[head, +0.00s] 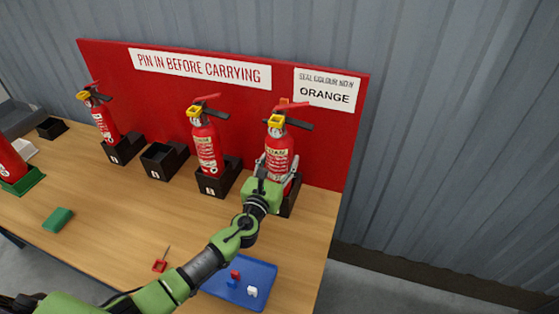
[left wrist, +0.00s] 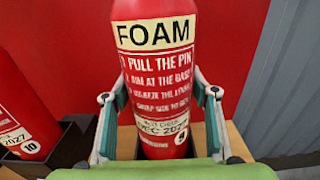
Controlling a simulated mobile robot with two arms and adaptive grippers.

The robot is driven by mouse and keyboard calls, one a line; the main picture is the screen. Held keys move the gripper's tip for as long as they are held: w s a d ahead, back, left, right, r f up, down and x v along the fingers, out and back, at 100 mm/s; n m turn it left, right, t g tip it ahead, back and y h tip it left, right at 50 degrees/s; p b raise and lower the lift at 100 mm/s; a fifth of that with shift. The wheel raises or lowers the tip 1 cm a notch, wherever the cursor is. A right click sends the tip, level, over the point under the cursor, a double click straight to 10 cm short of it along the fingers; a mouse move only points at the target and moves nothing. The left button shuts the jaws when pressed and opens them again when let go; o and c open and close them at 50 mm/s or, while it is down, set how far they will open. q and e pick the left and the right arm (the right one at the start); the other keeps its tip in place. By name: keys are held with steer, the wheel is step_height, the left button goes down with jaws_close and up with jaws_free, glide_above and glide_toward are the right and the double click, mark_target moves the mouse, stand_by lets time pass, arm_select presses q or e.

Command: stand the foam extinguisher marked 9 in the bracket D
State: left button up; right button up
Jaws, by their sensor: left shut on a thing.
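The foam extinguisher marked 9 (head: 279,151) is red, upright and at the right end of the row. It fills the middle of the left wrist view (left wrist: 154,62), where FOAM and a small 9 show on its label. My left gripper (head: 268,172) is shut on its body, with one finger on each side. A black bracket (head: 290,203) shows in part under and beside it; its letter is hidden by my gripper, so I cannot tell if it is D. The extinguisher's base is hidden in the head view, and I cannot tell if it rests in the bracket.
Another red extinguisher (head: 207,150) stands in a black bracket just left, close to my gripper. An empty black bracket (head: 157,170) and a further extinguisher (head: 104,122) are beyond. A blue tray (head: 262,271) and a red pin (head: 160,265) lie at the front. A red board (head: 240,100) stands behind.

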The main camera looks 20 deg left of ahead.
arm_select(q)
steer(key=shift+w+f+b, duration=0.15)
steer(key=shift+f+b, duration=0.2)
steer(key=shift+b, duration=0.45)
stand_by(0.6)
stand_by(0.4)
steer(key=o, duration=1.6)
steer(key=shift+o, duration=0.9)
steer(key=shift+s+f, duration=0.35)
steer(key=shift+f, duration=0.4)
steer(key=s+r, duration=0.1)
steer(key=s, duration=1)
steer(key=shift+s+a, duration=0.15)
steer(key=shift+s, duration=0.25)
